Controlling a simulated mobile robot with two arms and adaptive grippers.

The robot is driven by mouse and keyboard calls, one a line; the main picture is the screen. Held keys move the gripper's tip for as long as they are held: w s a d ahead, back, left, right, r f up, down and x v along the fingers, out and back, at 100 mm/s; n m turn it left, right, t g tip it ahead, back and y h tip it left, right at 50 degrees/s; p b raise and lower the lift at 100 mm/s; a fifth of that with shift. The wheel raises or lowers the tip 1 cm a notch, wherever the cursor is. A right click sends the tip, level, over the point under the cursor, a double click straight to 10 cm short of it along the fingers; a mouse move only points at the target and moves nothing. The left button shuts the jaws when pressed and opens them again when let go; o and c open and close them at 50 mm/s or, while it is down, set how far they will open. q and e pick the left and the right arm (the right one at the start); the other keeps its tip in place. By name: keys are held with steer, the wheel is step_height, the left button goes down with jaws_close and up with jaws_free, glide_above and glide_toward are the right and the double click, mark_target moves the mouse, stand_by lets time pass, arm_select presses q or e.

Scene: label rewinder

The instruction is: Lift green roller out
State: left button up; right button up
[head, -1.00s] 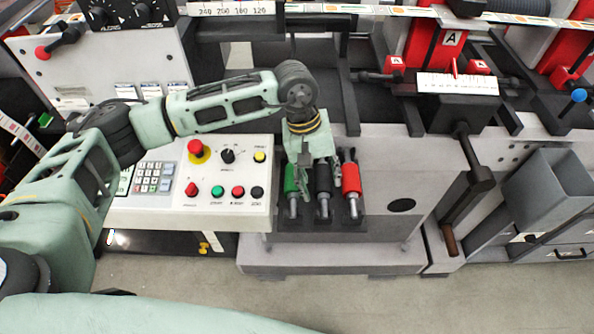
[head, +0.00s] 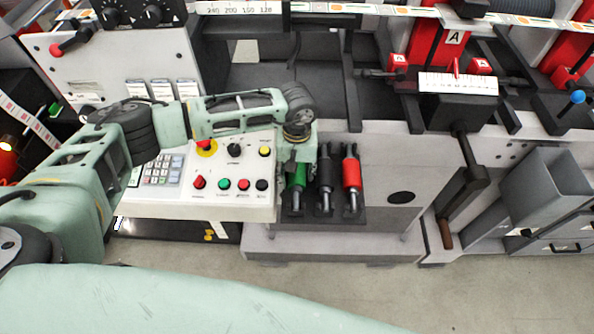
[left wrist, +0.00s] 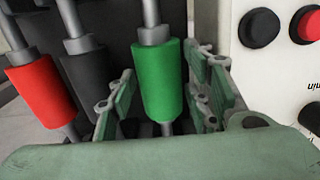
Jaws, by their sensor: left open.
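The green roller (head: 296,179) sits in a dark rack, leftmost of three rollers in the head view. My left gripper (head: 297,162) is over it from above and hides its upper part. In the left wrist view the green roller (left wrist: 160,80) stands between the two open fingers of my left gripper (left wrist: 163,95). I see no clear contact between the fingers and the roller. My right gripper is not in view.
The black roller (head: 325,178) and the red roller (head: 351,174) stand close beside the green one. The control panel (head: 225,205) with buttons is just left of the rack (head: 338,214). A crank handle (head: 462,205) is farther right.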

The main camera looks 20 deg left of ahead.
arm_select(q)
steer(key=shift+c, duration=0.4)
jaws_close()
steer(key=shift+w, duration=0.1)
steer(key=shift+r, duration=0.15)
